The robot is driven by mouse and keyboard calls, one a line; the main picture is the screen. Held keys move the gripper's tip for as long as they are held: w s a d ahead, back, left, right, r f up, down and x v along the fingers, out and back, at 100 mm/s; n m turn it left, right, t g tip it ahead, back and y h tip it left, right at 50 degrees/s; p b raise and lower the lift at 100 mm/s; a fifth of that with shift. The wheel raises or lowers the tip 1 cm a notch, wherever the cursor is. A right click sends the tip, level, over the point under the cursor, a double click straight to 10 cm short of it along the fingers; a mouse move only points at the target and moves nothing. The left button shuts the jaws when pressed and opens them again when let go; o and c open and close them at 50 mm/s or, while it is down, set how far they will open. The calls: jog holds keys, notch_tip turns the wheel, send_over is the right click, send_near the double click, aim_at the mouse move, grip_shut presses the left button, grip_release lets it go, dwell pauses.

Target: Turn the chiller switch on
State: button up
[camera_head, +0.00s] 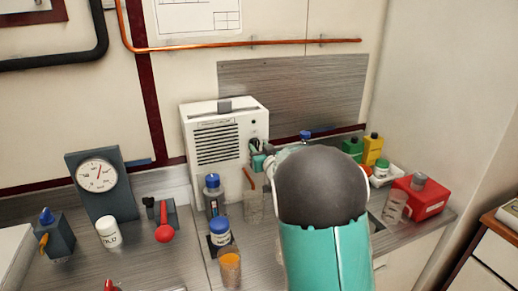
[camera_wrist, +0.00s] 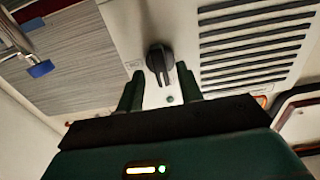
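The chiller is a white box with dark vent slots (camera_head: 218,146), standing against the back wall in the head view. In the wrist view its white front (camera_wrist: 215,70) fills the middle and right. A black rotary switch (camera_wrist: 159,60) is on that front, with a small green dot below it. My gripper (camera_wrist: 160,72) is open, with one dark green finger on each side of the switch's lower end. I cannot tell whether either finger touches it.
Bottles (camera_head: 212,195), an orange-filled beaker (camera_head: 230,270) and a gauge (camera_head: 98,180) stand left of my arm. A red container (camera_head: 422,197) and a tray of small bottles are on the right. A copper pipe (camera_head: 200,47) crosses the wall above.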

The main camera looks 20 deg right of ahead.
jog(key=shift+w+a, duration=0.1)
jog(key=shift+w, duration=0.15)
jog(key=shift+c, duration=0.5)
grip_shut()
